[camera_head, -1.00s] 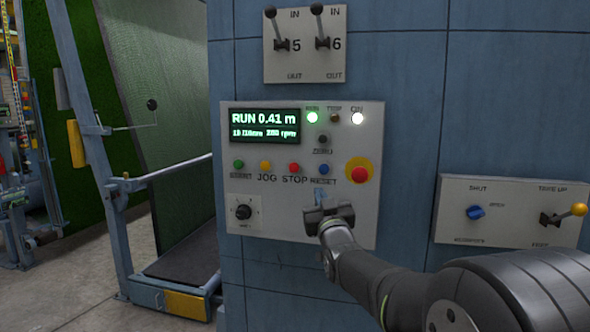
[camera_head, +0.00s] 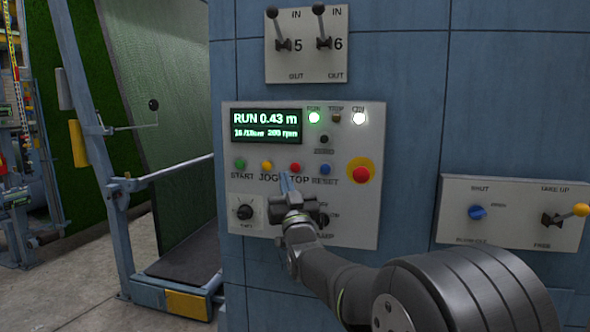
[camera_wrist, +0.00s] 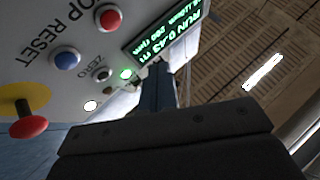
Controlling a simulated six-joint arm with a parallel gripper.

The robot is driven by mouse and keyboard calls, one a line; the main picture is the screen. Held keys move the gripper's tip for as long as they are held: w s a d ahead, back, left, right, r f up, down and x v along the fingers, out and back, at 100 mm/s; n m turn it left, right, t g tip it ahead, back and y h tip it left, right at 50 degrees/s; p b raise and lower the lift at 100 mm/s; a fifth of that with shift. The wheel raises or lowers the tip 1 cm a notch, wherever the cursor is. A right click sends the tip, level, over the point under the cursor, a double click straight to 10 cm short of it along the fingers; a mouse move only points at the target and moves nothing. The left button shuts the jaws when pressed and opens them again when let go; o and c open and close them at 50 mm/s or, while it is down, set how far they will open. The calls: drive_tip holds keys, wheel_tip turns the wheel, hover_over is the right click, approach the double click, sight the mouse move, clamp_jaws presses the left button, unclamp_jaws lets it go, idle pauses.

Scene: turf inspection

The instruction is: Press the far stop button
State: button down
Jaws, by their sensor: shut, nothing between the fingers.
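A grey control panel (camera_head: 345,225) on the blue wall carries a red round button (camera_head: 295,167) above the STOP label. A larger red mushroom button (camera_head: 361,174) on a yellow disc sits to its right. In the wrist view the small red button (camera_wrist: 109,18) is at the top and the mushroom button (camera_wrist: 28,127) at the left. My gripper (camera_head: 286,181) is shut and empty, its tips just below the STOP button and partly over its label. Its fingers (camera_wrist: 157,88) also show in the wrist view. I cannot tell whether the tips touch the panel.
A lit display (camera_head: 265,126) reads RUN 0.43 m. Yellow (camera_head: 267,166), green (camera_head: 240,164) and blue (camera_head: 325,169) buttons flank STOP. A lever plate (camera_head: 306,75) is above and another panel (camera_head: 512,238) at right. Farther left stands a frame (camera_head: 90,150) beside green turf.

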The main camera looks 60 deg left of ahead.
sight(292, 164)
drive_tip(key=shift+w+a, duration=2.6)
drive_tip(key=shift+w+a, duration=0.25)
drive_tip(key=shift+a, duration=0.05)
drive_tip(key=shift+w+a, duration=0.35)
drive_tip(key=shift+w, duration=0.05)
idle(1.0)
drive_tip(key=shift+s+d, duration=0.65)
drive_tip(key=shift+s+d, duration=1.8)
